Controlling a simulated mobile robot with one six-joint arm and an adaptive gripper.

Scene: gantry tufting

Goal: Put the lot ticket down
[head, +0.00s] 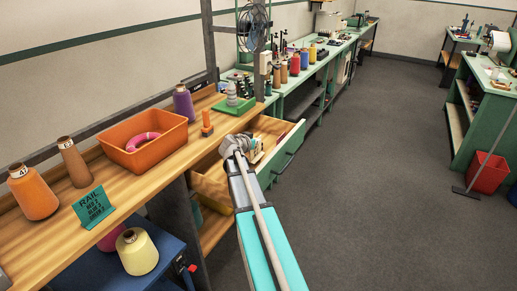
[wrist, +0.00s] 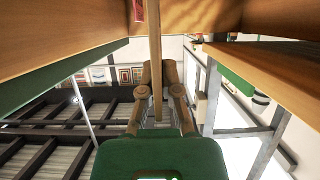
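My gripper (head: 243,146) is in front of the bench, at the open drawer (head: 287,156) with the green front. In the wrist view my gripper (wrist: 158,78) has its two brown fingers close together on a narrow tan strip (wrist: 155,40). The strip runs up from between the fingers and looks like the lot ticket seen edge-on; no writing on it shows. In the head view the gripper and wrist hide most of it. Wooden drawer or bench parts surround the upper wrist view.
The wooden bench top (head: 165,172) holds an orange bin (head: 143,140) with a pink ring, thread cones, a purple spool (head: 183,103) and a green sign (head: 93,207). A dark red item (head: 284,134) lies in the drawer.

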